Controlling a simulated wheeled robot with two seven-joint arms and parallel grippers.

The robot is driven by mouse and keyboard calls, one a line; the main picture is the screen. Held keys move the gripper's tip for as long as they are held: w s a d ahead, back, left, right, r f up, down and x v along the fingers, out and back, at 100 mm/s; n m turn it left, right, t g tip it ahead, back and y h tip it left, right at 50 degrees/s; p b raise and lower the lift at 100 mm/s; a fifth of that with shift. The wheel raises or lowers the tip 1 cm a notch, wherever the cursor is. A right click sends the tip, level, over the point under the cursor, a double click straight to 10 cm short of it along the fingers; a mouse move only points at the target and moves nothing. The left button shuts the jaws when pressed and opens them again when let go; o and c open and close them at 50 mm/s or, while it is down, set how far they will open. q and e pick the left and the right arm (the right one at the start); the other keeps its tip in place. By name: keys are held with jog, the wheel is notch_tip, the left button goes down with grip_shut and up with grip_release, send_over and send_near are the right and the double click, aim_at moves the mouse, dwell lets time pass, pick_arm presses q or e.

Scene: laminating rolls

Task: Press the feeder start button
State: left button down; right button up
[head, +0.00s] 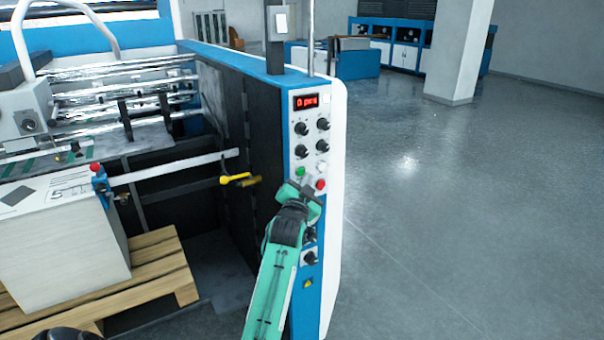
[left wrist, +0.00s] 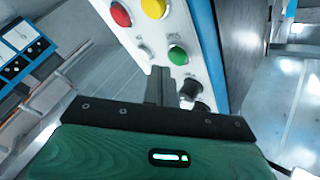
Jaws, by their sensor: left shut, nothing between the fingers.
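The control panel (head: 309,140) is a white strip on the blue end of the machine. It has a red-lit display, several black knobs, a green button (head: 300,172), a white button (head: 321,165) and a red button (head: 320,184). My left gripper (head: 303,188) is shut and empty in front of the panel, just below the green button, and hides part of it. In the left wrist view, the shut fingers (left wrist: 160,82) point at the panel beside a green button (left wrist: 178,55). Red (left wrist: 120,14) and yellow (left wrist: 153,8) buttons show farther up. Contact cannot be judged; labels are unreadable. My right gripper is not seen.
A paper stack (head: 65,235) on a wooden pallet (head: 160,270) stands left of the panel. A yellow-handled part (head: 235,178) sticks out near the machine's dark side wall. The grey floor (head: 460,220) to the right is clear.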

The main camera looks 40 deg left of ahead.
pick_arm(q)
jog(key=shift+a, duration=0.15)
dwell(0.3)
jog(key=shift+w+a, duration=0.15)
jog(key=shift+a, duration=0.15)
jog(key=shift+w+a, duration=0.15)
jog(key=shift+a, duration=0.2)
dwell(0.6)
jog(key=shift+d, duration=0.1)
jog(key=shift+s+d+p, duration=0.3)
jog(key=shift+d+p, duration=0.15)
jog(key=shift+d, duration=0.2)
